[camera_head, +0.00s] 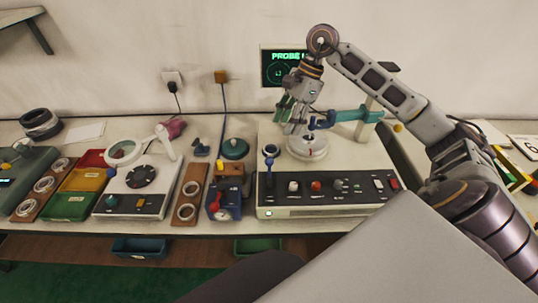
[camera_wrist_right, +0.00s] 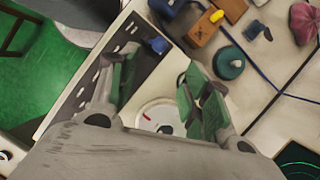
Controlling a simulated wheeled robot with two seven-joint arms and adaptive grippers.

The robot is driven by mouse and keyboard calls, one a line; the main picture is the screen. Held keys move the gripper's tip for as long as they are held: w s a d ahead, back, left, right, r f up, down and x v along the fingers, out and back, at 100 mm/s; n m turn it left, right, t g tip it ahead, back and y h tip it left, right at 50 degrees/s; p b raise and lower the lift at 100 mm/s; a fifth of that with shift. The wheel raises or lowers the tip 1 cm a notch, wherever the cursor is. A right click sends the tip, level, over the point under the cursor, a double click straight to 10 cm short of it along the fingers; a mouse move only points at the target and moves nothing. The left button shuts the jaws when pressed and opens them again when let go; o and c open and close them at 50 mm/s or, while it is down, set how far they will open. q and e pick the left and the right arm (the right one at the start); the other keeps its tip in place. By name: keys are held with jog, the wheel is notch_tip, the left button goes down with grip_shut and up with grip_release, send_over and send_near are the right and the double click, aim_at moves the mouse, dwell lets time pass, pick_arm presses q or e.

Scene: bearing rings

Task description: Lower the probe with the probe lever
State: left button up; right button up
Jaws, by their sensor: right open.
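A teal probe arm (camera_head: 350,115) reaches left over the turntable. An upright lever with a dark blue knob (camera_head: 269,152) stands at the panel's left end; its knob also shows in the right wrist view (camera_wrist_right: 157,45). My right gripper (camera_head: 290,120) is open and empty, above the turntable's left side and apart from the blue knob. Its green fingers (camera_wrist_right: 160,90) are spread, with the turntable (camera_wrist_right: 160,115) seen between them. My left gripper is out of view.
A screen (camera_head: 280,68) behind shows "PROBE" and a partly hidden word. A yellow ball (camera_head: 397,127) shows right of the probe arm. A blue device (camera_head: 225,203), a green round thing (camera_head: 234,149) and a magnifier station (camera_head: 135,180) stand to the left. Several knobs line the panel.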

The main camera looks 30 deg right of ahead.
send_near(269, 172)
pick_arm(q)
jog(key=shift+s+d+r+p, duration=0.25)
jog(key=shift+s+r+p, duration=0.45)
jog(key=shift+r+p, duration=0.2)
pick_arm(e)
jog(key=shift+w+a+f, duration=0.3)
jog(key=shift+w+f, duration=0.05)
jog(key=shift+f, duration=0.4)
jog(key=shift+w+a+f, duration=0.35)
jog(key=shift+f, duration=0.4)
jog(key=shift+w+a+f, duration=0.3)
jog(key=shift+f, duration=0.5)
jog(key=shift+c, duration=0.2)
grip_shut()
